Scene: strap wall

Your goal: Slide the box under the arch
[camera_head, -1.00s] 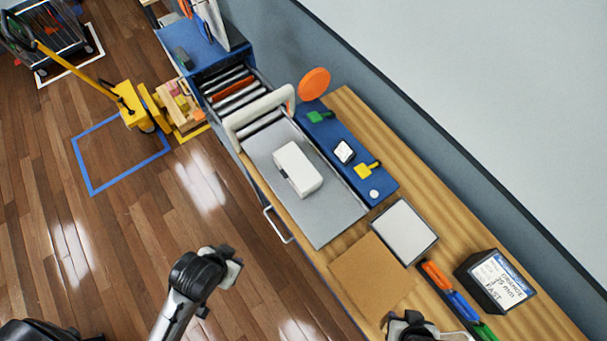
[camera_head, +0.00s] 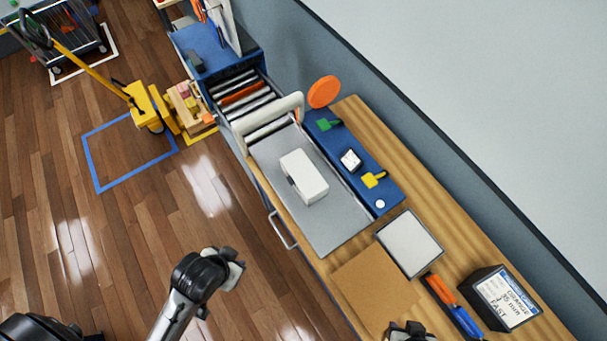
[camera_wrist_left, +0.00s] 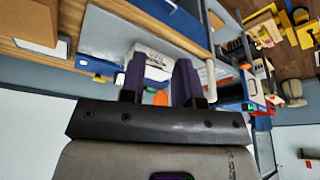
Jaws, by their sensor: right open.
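The white box (camera_head: 304,176) sits on a grey plate (camera_head: 337,222) on the bench, with a small dark patch on its left side. The white arch (camera_head: 266,113) stands at the plate's far end, with a gap between it and the box. In the left wrist view the box (camera_wrist_left: 148,64) shows beyond my fingers, near the arch (camera_wrist_left: 211,82). My left gripper (camera_head: 236,272) is over the floor, apart from the box; its two fingers (camera_wrist_left: 160,78) are spread and empty. My right gripper (camera_head: 410,332) is open at the bottom edge, mostly cut off, by the brown pad.
Beyond the arch are rollers (camera_head: 240,95) and an orange disc (camera_head: 323,92). A blue strip (camera_head: 340,140) with small parts runs along the plate's wall side. The brown pad (camera_head: 372,287), a grey-white square (camera_head: 409,243) and a labelled black box (camera_head: 500,297) lie nearer. A drawer handle (camera_head: 280,230) juts out.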

